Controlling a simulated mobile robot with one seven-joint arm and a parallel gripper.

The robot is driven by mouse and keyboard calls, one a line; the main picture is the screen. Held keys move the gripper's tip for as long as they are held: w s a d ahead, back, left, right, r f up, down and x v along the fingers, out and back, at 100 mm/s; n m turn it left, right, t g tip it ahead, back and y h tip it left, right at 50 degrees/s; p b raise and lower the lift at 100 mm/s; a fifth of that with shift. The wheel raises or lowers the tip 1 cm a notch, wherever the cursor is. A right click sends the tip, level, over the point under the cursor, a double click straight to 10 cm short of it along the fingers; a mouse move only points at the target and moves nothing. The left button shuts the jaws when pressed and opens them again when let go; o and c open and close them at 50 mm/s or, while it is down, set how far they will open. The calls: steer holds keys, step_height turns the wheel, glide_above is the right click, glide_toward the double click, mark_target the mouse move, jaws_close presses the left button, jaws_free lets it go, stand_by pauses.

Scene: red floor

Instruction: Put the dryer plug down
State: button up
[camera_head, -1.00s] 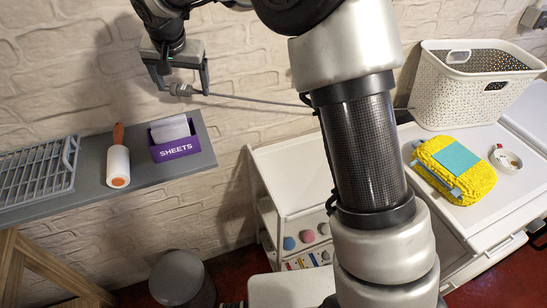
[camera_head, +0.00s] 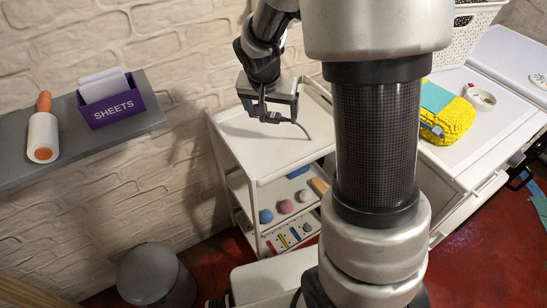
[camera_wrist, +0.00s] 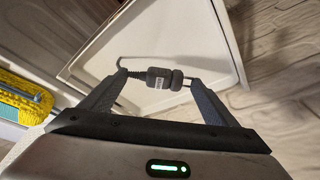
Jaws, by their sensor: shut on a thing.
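The dark grey dryer plug (camera_wrist: 160,77) is held crosswise between the two fingertips of my gripper (camera_head: 268,114). In the wrist view the plug spans the gap between the fingers, with its cord bending up and away. In the head view a short piece of grey cord (camera_head: 303,130) sticks out to the right of the fingers, and the plug itself is mostly hidden. My gripper points down over the white top of the cart (camera_head: 240,130). It looks close above that surface, but I cannot tell whether the plug touches it.
The cart top is otherwise bare. Its lower shelves hold small round things (camera_head: 285,206). A grey wall shelf (camera_head: 75,145) at left carries a purple sheets box (camera_head: 112,108) and a lint roller (camera_head: 43,138). Folded yellow cloth (camera_head: 452,122) lies on the white machine (camera_head: 500,135) at right.

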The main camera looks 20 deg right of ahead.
steer(key=shift+s+d+f+b, duration=0.2)
steer(key=shift+f+b, duration=0.4)
steer(key=shift+f, duration=2)
steer(key=shift+s+d+f+b, duration=0.15)
steer(key=shift+f+b, duration=0.4)
steer(key=shift+f, duration=2.05)
steer(key=shift+w, duration=0.1)
steer(key=shift+f, duration=0.1)
steer(key=shift+f+b, duration=0.3)
steer(key=shift+b, duration=0.2)
steer(key=shift+f+b, duration=0.25)
steer(key=shift+b, duration=0.1)
steer(key=o, duration=1.2)
steer(key=shift+c, duration=0.2)
steer(key=shift+r, duration=0.15)
